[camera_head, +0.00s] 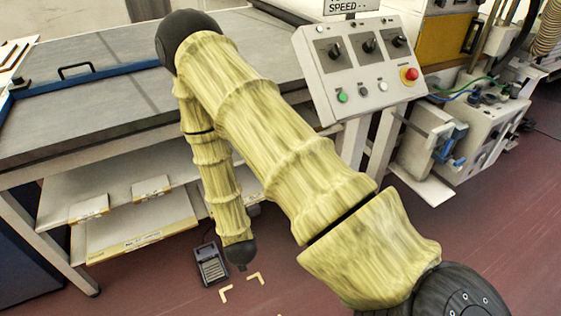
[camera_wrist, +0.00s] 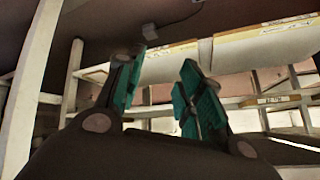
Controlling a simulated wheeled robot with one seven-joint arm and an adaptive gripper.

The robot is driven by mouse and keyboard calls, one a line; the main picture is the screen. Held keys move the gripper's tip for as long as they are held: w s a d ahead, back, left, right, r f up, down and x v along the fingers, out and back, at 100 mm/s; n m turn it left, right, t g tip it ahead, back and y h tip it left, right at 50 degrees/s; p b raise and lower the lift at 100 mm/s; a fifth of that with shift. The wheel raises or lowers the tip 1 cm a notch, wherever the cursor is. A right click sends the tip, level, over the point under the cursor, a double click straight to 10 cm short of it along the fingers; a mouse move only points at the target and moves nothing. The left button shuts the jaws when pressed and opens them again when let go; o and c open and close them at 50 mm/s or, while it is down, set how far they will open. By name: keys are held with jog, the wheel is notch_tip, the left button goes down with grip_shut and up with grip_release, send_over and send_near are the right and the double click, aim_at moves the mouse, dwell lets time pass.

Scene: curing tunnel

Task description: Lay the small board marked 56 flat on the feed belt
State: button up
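My gripper (camera_wrist: 160,88) shows in the wrist view with its two teal-padded fingers spread apart and nothing between them. In the head view my sleeved arm reaches down past the bench, and the gripper's fingers cannot be made out at its dark lower end. A wide grey surface (camera_head: 95,110) lies at the left of the head view; it may be the feed belt, but I cannot tell. I cannot make out a board marked 56 in either view.
A blue bar with a handle (camera_head: 80,75) crosses the grey surface. Shelves (camera_head: 140,220) with labelled edges sit below; shelving (camera_wrist: 255,45) also shows in the wrist view. A control box (camera_head: 362,65) stands right of my arm. A small dark device (camera_head: 211,265) lies on the floor.

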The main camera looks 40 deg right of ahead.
jog(key=s+a+f+n+g+y, duration=0.1)
jog(key=s+a+f+n+g, duration=0.1)
jog(key=s, duration=0.7)
jog(key=s+a+f+n+g+y, duration=0.1)
jog(key=s+a+f+n+g, duration=0.1)
jog(key=s, duration=0.7)
jog(key=s+a+f+n+g+y, duration=0.2)
jog(key=s+n, duration=0.3)
jog(key=s, duration=0.4)
jog(key=shift+s+a+f+n+g, duration=0.3)
jog(key=shift+f+n+g, duration=0.1)
jog(key=shift+f+g, duration=0.3)
jog(key=shift+r, duration=0.1)
notch_tip(320, 180, up, 6)
jog(key=p, duration=0.6)
jog(key=shift+w, duration=0.1)
